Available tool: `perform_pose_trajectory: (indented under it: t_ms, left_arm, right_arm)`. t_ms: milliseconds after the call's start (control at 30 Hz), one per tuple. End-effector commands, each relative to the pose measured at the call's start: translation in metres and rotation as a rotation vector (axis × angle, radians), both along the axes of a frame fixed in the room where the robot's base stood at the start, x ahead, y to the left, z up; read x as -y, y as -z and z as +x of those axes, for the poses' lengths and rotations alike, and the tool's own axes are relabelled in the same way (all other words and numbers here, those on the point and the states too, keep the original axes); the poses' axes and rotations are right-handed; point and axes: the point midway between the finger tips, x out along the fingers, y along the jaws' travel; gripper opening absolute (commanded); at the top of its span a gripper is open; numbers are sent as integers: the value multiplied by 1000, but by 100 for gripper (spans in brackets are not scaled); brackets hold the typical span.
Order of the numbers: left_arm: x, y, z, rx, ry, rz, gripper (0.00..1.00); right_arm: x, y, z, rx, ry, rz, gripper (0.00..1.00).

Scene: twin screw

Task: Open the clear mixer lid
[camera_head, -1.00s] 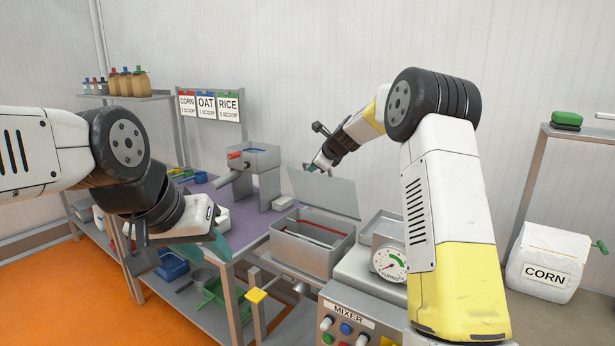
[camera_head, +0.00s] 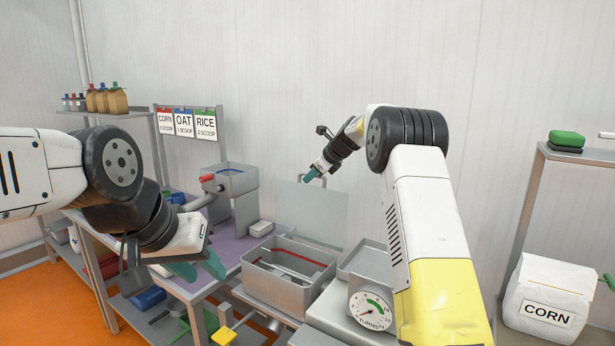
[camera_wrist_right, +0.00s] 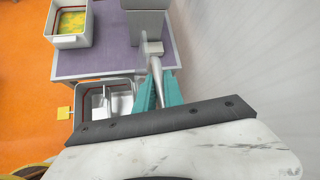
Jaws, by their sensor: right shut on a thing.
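The clear mixer lid (camera_head: 312,212) stands raised, nearly upright, at the back of the open grey mixer box (camera_head: 274,285). Its upper edge carries a small handle. My right gripper (camera_head: 308,176) is at that handle, shut on the lid's upper edge. In the right wrist view the teal fingers of the right gripper (camera_wrist_right: 158,95) close around a thin grey strip, and the open mixer box (camera_wrist_right: 108,100) lies below. My left gripper (camera_head: 197,268) is empty, its teal fingers apart, left of the mixer box.
A purple-topped table (camera_head: 232,232) with a grey dispenser (camera_head: 232,200) stands behind and left. A dial gauge (camera_head: 370,311) sits right of the mixer box. A corn sack (camera_head: 545,295) stands at the right.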

Motion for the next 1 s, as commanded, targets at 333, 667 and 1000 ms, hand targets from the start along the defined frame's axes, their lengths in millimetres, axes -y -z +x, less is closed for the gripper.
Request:
perform_pose_trajectory:
  t_ms: [333, 667, 1000]
  left_arm:
    - [0, 0, 0, 0, 0, 0, 36]
    - [0, 0, 0, 0, 0, 0, 36]
    - [0, 0, 0, 0, 0, 0, 36]
  right_arm:
    - [0, 3, 0, -3, -2, -2, 0]
    - [0, 4, -1, -7, -3, -3, 34]
    - [14, -19, -18, -2, 0, -3, 34]
